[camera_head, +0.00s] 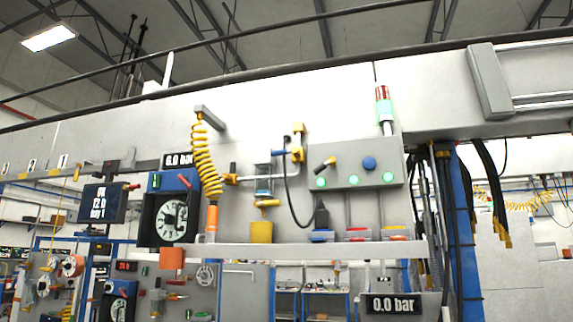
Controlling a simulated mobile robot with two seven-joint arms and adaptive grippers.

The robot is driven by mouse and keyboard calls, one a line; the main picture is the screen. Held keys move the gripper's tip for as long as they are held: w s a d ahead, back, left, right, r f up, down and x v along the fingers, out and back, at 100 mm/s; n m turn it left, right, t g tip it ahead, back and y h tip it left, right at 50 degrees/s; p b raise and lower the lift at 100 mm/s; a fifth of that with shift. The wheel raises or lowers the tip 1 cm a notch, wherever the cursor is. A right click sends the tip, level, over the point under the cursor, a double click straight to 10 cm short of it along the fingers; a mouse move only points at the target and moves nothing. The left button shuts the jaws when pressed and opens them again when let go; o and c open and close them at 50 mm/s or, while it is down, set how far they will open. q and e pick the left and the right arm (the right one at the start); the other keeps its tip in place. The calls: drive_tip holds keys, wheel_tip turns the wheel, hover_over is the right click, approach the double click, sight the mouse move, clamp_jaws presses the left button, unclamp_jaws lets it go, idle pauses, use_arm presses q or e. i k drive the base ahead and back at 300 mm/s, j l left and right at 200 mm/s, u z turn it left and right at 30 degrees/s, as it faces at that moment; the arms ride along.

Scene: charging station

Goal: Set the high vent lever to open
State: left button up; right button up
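A pipe fitting with a yellow top (298,130) stands high on the wall panel. A blue handle (279,153) sticks out to its left, about level. Another yellow and dark valve (231,178) sits lower left on the same pipework. A black lever with a yellow end (325,164) sits tilted on a grey control box (355,170). No label tells which of these is the high vent lever. Neither of my grippers is in view.
A shelf (330,250) runs below the panel, with a yellow container (261,232) and several coloured items on it. A coiled yellow hose (206,160) hangs at left by a round dial (171,220). A blue post (463,240) stands right.

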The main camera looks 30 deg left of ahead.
sight(213, 177)
drive_tip(key=u, duration=1.45)
drive_tip(key=i+j, duration=0.15)
drive_tip(key=j, duration=0.15)
drive_tip(key=l+z, duration=0.05)
